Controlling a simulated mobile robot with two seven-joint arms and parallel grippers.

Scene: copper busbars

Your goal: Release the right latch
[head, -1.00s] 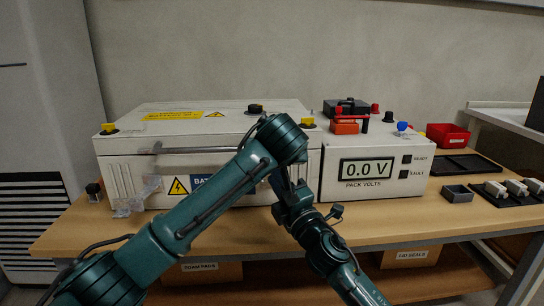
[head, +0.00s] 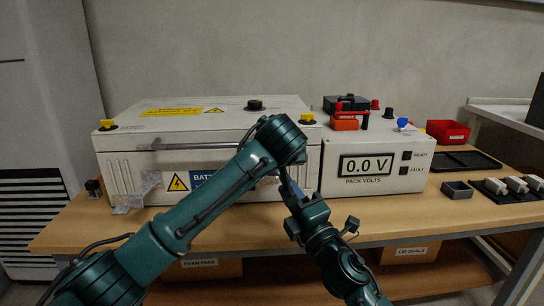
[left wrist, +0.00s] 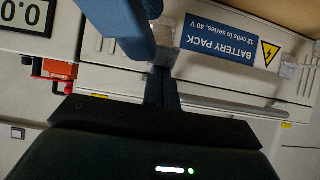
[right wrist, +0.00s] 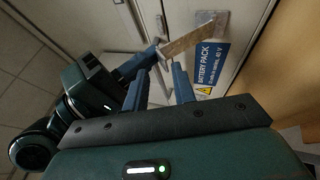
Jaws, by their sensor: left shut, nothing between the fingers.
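The battery pack (head: 125,172) is a white box with a lid on the bench. The right latch (right wrist: 190,38) is a pale metal flap on its front, beside the blue label, in the right wrist view; my arms hide it in the head view. My left gripper (left wrist: 163,76) is shut and empty, its fingertips at the latch; I cannot tell whether they touch. My right gripper (right wrist: 160,82) is open and empty, its fingers pointing toward the latch from a short distance. The left latch (head: 150,181) juts out from the box front.
A bar handle (head: 195,145) runs along the lid front. A meter box (head: 340,188) reading 0.0 V stands at the right. A red bin (head: 447,132), small grey box (head: 457,192) and black trays lie farther right. My two grippers are close together.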

